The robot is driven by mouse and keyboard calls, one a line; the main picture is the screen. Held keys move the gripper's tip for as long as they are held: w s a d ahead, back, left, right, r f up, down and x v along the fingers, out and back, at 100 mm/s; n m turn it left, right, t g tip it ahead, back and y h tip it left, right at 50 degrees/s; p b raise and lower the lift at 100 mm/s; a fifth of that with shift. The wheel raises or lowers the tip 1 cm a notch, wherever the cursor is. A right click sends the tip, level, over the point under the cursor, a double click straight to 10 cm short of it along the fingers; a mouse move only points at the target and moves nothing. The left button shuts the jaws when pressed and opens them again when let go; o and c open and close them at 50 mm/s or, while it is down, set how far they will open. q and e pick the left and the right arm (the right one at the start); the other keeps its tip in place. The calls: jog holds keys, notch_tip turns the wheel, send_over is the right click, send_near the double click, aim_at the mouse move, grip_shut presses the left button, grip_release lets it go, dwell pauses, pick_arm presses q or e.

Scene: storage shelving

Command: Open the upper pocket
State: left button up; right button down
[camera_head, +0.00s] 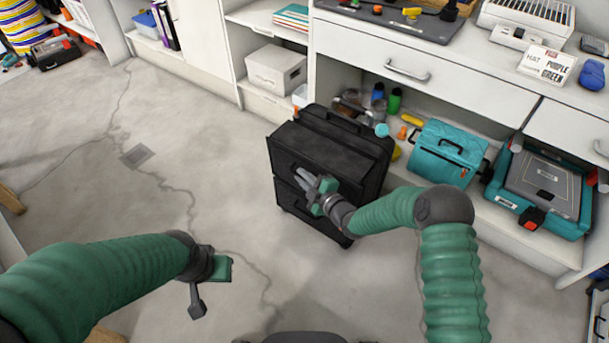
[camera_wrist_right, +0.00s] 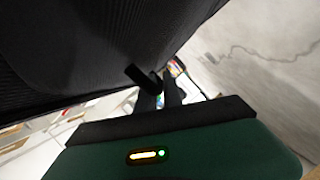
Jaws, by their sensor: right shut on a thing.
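A black suitcase (camera_head: 345,128) stands upright on the floor, with an upper pocket (camera_head: 300,150) and a lower pocket (camera_head: 300,205) on its front. The upper pocket looks closed. My right gripper (camera_head: 303,179) is at the front of the suitcase, by the lower part of the upper pocket. In the right wrist view its fingers (camera_wrist_right: 160,97) are shut on a small black pull tab (camera_wrist_right: 140,78) beside the dark fabric. The exact grip on the tab is partly hidden. My left gripper (camera_head: 208,283) hangs over the floor at lower left, away from the suitcase; its finger opening is unclear.
Behind the suitcase is a white shelf unit with a drawer handle (camera_head: 407,71). A teal bag (camera_head: 446,153) and a teal case (camera_head: 541,190) sit on its low shelf at right. A white box (camera_head: 276,69) is at back left. The floor at left is clear.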

jog(key=s+a+f+n+t+b, duration=0.2)
jog(key=s+a+f+n, duration=0.2)
jog(key=s+f+n, duration=0.1)
jog(key=shift+s, duration=0.55)
jog(key=shift+a, duration=0.1)
jog(key=c, duration=1.8)
grip_release()
jog(key=shift+o, duration=0.2)
